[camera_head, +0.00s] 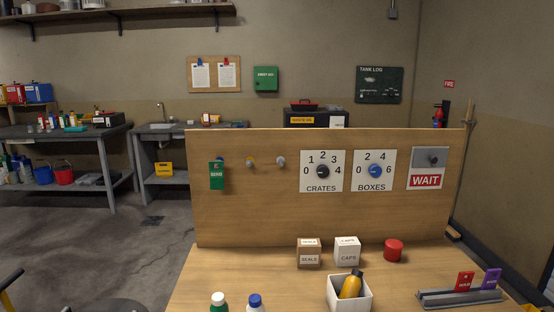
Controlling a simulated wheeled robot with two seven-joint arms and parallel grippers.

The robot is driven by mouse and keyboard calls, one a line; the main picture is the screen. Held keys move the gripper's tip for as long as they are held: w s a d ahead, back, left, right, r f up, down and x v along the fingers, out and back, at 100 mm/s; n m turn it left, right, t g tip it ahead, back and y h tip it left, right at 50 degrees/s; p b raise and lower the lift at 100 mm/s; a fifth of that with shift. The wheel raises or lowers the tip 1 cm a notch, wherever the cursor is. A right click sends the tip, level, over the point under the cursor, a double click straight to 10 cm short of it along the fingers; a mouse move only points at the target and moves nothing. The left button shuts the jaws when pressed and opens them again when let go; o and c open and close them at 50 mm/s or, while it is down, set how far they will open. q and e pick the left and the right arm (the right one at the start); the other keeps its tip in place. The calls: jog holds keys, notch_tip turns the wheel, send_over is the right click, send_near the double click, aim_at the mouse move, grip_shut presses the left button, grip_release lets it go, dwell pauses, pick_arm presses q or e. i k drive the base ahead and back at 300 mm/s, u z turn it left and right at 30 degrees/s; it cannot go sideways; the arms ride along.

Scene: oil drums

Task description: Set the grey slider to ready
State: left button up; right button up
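The grey slider (430,155) is a grey plate with a small round knob, at the upper right of the upright wooden board. It sits in the upper part of a white frame. Below it a red sign (425,181) reads WAIT in white letters. Whatever lies behind the grey plate is hidden. Neither of my grippers shows in the head view.
The board (245,215) also carries a CRATES dial (322,171), a BOXES dial (375,171) and pegs, one with a green tag (216,176). On the tabletop stand small boxes, a red cylinder (393,250), a white bin (349,296), bottles and a card rack (460,298).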

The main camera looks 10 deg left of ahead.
aim_at(424, 158)
jog(key=z, duration=0.6)
jog(key=k, duration=0.75)
jog(key=z, duration=1)
jog(key=k, duration=0.65)
jog(key=z, duration=0.65)
jog(key=i, duration=1.55)
jog(key=u, duration=0.7)
jog(key=i, duration=1.45)
jog(key=u, duration=1.5)
jog(key=i, duration=0.5)
jog(key=u, duration=0.5)
